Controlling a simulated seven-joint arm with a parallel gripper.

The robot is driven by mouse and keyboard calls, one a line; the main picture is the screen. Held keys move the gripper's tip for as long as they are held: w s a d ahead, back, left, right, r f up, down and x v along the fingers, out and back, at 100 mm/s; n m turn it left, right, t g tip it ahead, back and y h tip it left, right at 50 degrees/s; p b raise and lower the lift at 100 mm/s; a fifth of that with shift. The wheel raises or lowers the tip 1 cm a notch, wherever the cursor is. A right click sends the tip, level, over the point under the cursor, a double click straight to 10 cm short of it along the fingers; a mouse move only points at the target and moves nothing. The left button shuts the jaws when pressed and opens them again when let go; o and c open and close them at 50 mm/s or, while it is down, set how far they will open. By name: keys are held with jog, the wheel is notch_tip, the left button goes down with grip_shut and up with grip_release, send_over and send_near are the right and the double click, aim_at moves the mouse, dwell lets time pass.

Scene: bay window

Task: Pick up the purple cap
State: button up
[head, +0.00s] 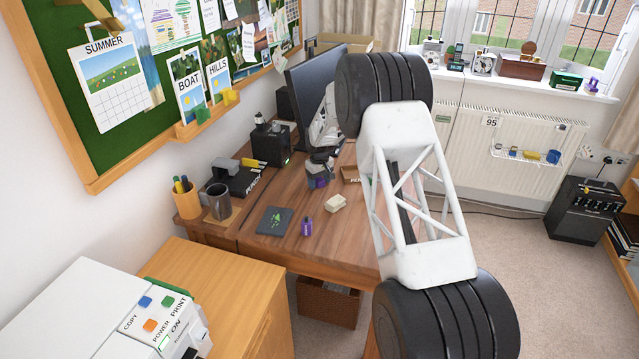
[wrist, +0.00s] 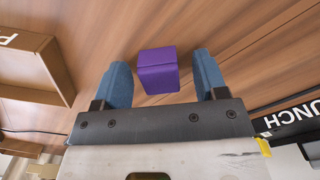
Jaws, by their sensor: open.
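The purple cap (wrist: 158,70) shows in the wrist view as a small purple block on the wooden desk, between the tips of my gripper's blue fingers. My gripper (wrist: 165,72) is open, with a finger on each side of the cap and small gaps showing on both sides. In the head view my gripper (head: 318,177) is low over the desk below the monitor, and a little purple shows at its fingers. Most of the cap is hidden there by the fingers.
A brown tray (wrist: 35,65) lies left of my gripper in the wrist view. The monitor (head: 308,95) stands behind.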

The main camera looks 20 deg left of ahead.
aim_at(320, 179)
dwell(0.4)
jog(key=c, duration=1)
jog(key=shift+r, duration=0.1)
jog(key=shift+r, duration=4.95)
jog(key=shift+s+d+r+n, duration=0.65)
jog(key=shift+s+n, duration=0.85)
jog(key=shift+s, duration=2.75)
jog(key=shift+s+d+r+n, duration=0.65)
jog(key=shift+s+n, duration=0.85)
jog(key=shift+s, duration=2.8)
jog(key=shift+s+d+r+n, duration=0.65)
jog(key=shift+s+n, duration=0.85)
jog(key=shift+s, duration=2.75)
